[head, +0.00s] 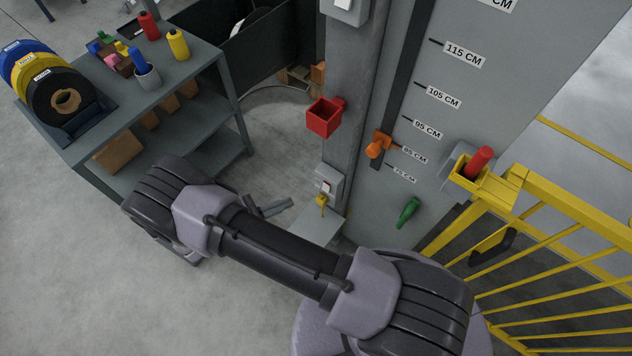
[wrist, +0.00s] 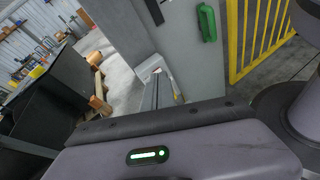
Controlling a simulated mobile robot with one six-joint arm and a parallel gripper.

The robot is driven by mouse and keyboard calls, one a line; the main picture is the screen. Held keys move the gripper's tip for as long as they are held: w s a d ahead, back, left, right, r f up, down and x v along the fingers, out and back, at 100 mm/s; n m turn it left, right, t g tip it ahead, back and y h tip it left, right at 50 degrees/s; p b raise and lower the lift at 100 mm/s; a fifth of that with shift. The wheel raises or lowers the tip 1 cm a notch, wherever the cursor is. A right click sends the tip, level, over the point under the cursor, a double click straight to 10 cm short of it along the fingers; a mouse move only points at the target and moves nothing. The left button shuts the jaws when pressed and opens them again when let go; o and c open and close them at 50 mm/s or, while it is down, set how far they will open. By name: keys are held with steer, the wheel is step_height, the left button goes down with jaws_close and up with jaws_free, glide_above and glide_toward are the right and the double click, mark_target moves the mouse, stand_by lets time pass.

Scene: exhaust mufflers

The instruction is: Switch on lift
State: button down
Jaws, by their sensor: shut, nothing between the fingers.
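A small grey switch box (head: 328,184) with a reddish rocker is on the lower part of the grey post in the head view. A yellow piece (head: 321,201) hangs just below it. Another pale switch box (head: 344,9) is higher on the post, cut by the top edge. An orange knob (head: 377,145) sits on the slotted height scale near the 85 CM mark. My gripper (head: 291,203) is shut and empty, left of the lower switch box and apart from it in the picture. In the wrist view the shut fingers (wrist: 157,76) point toward a pale box-like shape (wrist: 149,66), partly hidden.
A red open box (head: 324,117) sticks out from the post. A green handle (head: 408,212) is on the panel. A yellow railing (head: 560,215) stands at right, with a red cylinder (head: 479,161) in a yellow holder. A grey shelf unit (head: 190,75) stands at left.

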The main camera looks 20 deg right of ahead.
mark_target(325, 190)
step_height(325, 190, down, 11)
steer(key=s+n+t, duration=0.3)
steer(key=n+t, duration=0.2)
steer(key=n, duration=0.1)
steer(key=shift+d+t, duration=0.3)
steer(key=shift+d, duration=0.05)
steer(key=shift+w+r, duration=0.1)
steer(key=b+x, duration=0.3)
steer(key=x, duration=1.1)
